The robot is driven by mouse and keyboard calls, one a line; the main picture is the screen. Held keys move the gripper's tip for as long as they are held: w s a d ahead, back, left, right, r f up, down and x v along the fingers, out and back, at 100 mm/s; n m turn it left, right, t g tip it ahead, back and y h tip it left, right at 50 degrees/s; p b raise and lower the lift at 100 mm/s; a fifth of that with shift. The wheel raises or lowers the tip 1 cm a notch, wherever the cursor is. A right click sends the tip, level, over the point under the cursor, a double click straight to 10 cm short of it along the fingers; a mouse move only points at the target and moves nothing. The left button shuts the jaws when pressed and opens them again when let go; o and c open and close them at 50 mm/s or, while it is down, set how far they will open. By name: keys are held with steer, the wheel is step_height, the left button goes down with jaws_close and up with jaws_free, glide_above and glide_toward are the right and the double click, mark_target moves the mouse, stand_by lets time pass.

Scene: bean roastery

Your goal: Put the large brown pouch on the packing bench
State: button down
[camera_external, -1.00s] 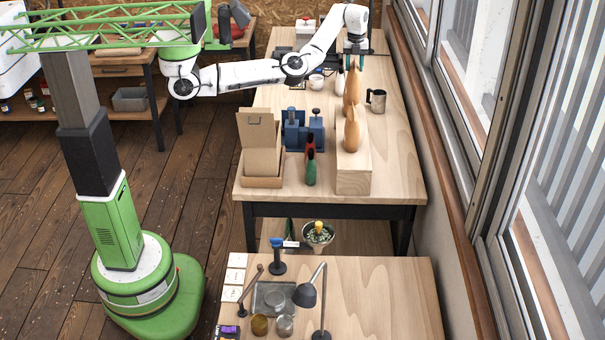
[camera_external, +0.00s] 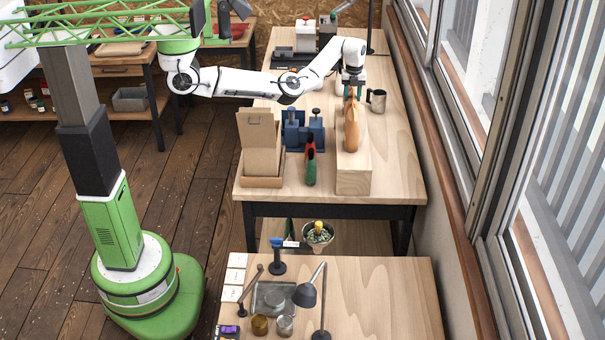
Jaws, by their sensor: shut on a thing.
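My gripper (camera_external: 353,92) is above the right side of the far wooden bench (camera_external: 255,186), pointing down.
Bare bench lies front right. A nearer bench (camera_external: 385,290) holds a lamp (camera_external: 305,295).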

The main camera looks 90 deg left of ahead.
steer(key=shift+f, duration=0.15)
steer(key=c, duration=0.6)
jaws_free()
step_height(320, 180, up, 12)
steer(key=shift+r+b, duration=0.1)
steer(key=shift+b, duration=0.55)
